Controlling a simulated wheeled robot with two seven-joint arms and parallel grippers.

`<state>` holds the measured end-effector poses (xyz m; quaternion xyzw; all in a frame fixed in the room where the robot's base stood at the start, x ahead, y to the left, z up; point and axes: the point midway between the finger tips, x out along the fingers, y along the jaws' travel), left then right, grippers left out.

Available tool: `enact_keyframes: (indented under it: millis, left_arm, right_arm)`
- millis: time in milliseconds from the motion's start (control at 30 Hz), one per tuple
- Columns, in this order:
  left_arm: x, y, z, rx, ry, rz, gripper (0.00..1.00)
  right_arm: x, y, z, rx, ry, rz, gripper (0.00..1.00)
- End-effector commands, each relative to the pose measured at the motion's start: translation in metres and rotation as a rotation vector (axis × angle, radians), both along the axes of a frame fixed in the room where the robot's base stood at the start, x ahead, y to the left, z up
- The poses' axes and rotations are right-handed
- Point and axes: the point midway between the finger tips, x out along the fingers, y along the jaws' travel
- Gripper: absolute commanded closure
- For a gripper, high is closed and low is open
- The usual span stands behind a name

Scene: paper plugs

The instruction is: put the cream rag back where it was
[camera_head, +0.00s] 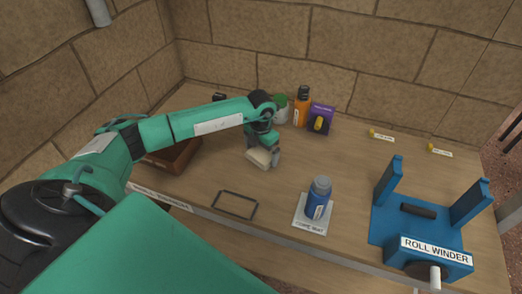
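The cream rag (258,158) is a small pale block-like bundle near the middle of the table. My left gripper (263,152) reaches in from the left and points down with its fingers around the rag, shut on it. Part of the rag is hidden by the fingers. I cannot tell whether the rag touches the table or hangs just above it. An empty dark rectangular outline (235,204) lies on the table in front of the rag, toward the near edge. My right gripper is not in view.
A blue bottle (318,199) stands on a white labelled mat (313,227). The blue roll winder (436,257) is at right. An orange bottle (301,108), green-capped jar (281,108) and purple box (320,119) stand behind. A brown box (176,157) sits left, partly behind my arm.

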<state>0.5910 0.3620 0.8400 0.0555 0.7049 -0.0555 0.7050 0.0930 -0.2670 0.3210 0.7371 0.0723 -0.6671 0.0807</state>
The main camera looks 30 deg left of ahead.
Motion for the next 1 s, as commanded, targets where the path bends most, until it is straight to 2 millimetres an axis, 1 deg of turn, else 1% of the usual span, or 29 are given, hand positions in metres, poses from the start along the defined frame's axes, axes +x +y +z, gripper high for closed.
enact_keyframes:
  millis: [200,300,367,467,533,700,800,900,1000]
  left_arm:
    - [0.0,0.0,0.001,0.0,0.0,0.0,0.0]
    - [0.0,0.0,0.005,0.0,0.0,0.0,0.0]
    - [0.001,0.0,0.01,0.0,-0.003,-0.001,0.0]
    - [0.001,0.0,0.026,-0.001,-0.004,-0.002,0.0]
    - [0.002,0.0,0.042,0.0,-0.006,0.0,0.0]
    - [0.001,0.0,0.079,0.0,-0.005,-0.002,0.0]
    - [0.001,0.0,0.098,-0.001,-0.004,0.0,0.0]
    - [0.001,0.0,0.112,0.001,-0.003,0.0,0.0]
    - [0.0,0.0,0.12,-0.001,-0.002,0.0,0.0]
  right_arm:
    - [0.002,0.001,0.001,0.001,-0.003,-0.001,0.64]
    - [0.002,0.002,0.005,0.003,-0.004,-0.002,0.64]
    - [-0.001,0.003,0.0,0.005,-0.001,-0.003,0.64]
    - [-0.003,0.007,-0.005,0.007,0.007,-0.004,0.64]
    - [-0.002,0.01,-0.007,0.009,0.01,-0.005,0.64]
    - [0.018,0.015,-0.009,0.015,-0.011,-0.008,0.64]
    - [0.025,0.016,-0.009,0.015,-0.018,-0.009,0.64]
    - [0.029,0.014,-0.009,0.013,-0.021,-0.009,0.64]
    - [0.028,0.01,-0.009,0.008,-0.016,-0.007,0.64]
